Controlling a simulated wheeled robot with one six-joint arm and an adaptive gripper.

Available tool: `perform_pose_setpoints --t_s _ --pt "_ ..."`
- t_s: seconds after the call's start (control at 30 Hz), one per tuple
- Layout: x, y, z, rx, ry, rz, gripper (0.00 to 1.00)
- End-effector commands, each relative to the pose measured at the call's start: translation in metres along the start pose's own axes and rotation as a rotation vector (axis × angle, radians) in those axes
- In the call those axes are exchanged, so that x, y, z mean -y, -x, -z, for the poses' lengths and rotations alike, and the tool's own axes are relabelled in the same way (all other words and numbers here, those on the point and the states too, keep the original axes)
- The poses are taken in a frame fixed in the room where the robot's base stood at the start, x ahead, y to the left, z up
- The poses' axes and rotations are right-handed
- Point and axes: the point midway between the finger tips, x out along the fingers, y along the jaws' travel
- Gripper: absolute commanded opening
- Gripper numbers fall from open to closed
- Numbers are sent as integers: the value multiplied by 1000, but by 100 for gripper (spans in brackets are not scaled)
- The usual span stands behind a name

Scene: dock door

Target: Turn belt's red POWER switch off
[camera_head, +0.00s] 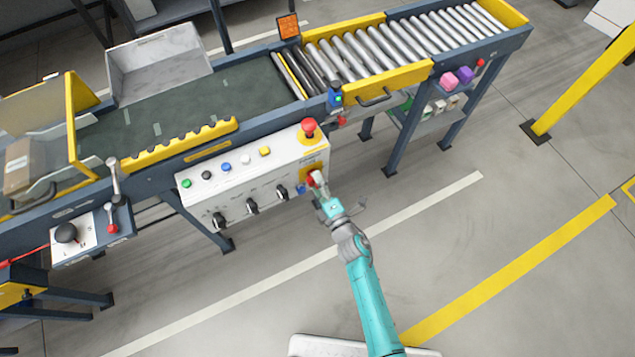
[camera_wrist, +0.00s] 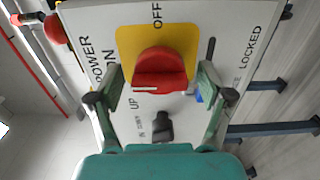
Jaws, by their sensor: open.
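The red POWER switch (camera_wrist: 160,70) is a rotary knob on a yellow plate (camera_wrist: 127,38) in the wrist view. OFF is printed above it, ON to its left. Its grip bar lies across the picture, roughly level with ON, with a white mark low on it. My gripper (camera_wrist: 160,78) is open, with one finger on each side of the knob; I cannot tell whether either touches it. In the head view, the switch (camera_head: 311,181) is at the right end of the white control box (camera_head: 235,190), partly hidden by my gripper (camera_head: 317,188).
A red emergency button (camera_head: 309,127) stands on top of the box, above the switch. Black knobs (camera_head: 252,206) line the box front. A black selector (camera_wrist: 162,127) is below the switch in the wrist view. The conveyor (camera_head: 230,100) runs behind; the floor in front is clear.

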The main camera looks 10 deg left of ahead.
Motion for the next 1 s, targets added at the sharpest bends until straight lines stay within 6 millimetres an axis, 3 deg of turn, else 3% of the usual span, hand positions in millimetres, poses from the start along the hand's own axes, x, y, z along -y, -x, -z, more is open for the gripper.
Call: perform_pose_setpoints --t_s 0.03,0.27,0.67,1.0 --pt "0 0 0 0 0 0 74" --pt "0 0 0 0 0 0 19" --pt "0 0 0 0 -62 0 19" --pt "0 0 0 0 -316 1 19"
